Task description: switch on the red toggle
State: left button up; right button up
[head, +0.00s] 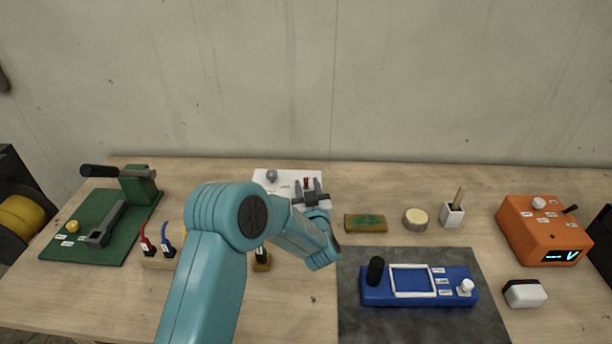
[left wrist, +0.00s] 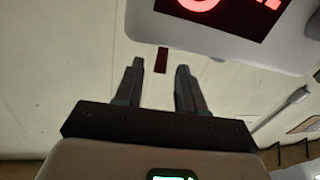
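The red toggle (head: 306,182) stands on a white panel box (head: 288,175) at the back of the table, partly hidden by my left arm. My left gripper (head: 307,189) is at the box, its two fingers apart on either side of the toggle as seen from the head. In the left wrist view the fingers (left wrist: 160,72) are open, with a dark red piece, apparently the toggle (left wrist: 161,60), showing between and beyond the tips. I cannot tell whether they touch it. The white box (left wrist: 230,45) bears a red-lit display (left wrist: 215,8) there. My right gripper is not in view.
A green board (head: 100,215) with a clamp is at left, with red and blue levers (head: 157,243) nearby. A sponge (head: 365,222), round tin (head: 415,219), blue device (head: 420,287) on a grey mat (head: 370,328) and orange box (head: 540,228) lie right. The wall is behind.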

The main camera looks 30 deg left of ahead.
aim_at(306, 183)
pick_arm(q)
jog(key=shift+x, duration=1.55)
grip_shut()
jog(key=shift+p, duration=0.35)
